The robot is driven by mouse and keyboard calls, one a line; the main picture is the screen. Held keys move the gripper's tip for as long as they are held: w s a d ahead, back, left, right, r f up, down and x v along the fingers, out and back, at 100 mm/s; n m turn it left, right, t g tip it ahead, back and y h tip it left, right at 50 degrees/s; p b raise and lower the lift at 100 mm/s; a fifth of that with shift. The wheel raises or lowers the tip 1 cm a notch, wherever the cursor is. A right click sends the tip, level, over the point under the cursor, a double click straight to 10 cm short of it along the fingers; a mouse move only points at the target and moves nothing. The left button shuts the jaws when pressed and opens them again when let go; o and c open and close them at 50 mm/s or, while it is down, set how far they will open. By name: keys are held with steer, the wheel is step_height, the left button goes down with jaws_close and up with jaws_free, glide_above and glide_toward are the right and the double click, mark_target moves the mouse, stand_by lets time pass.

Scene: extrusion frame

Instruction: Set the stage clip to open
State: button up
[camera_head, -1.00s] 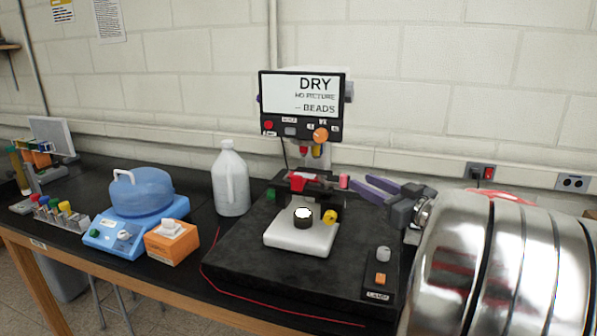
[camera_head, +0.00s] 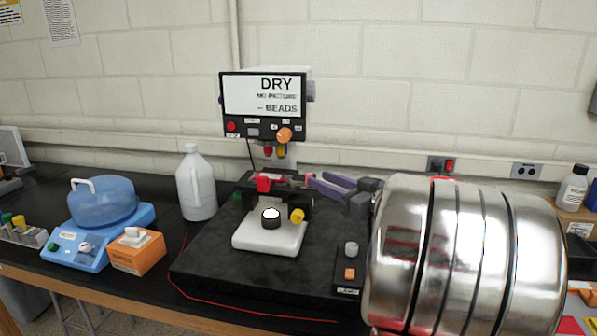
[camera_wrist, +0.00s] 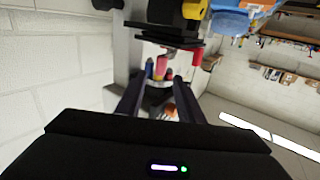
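In the wrist view the two dark fingers (camera_wrist: 164,86) are spread, with the pink piece (camera_wrist: 162,64) just past the tips in the gap. Contact cannot be told.
A large shiny metal drum (camera_head: 470,255) fills the right side, close to my gripper. A white jug (camera_head: 195,187), a blue tank (camera_head: 103,203) and an orange box (camera_head: 138,252) stand to the left. A small lamp control (camera_head: 349,272) sits on the base's right front.

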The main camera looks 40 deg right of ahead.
steer(key=w, duration=0.9)
steer(key=shift+w+a, duration=0.35)
steer(key=shift+w, duration=0.05)
steer(key=shift+c, duration=0.6)
jaws_close()
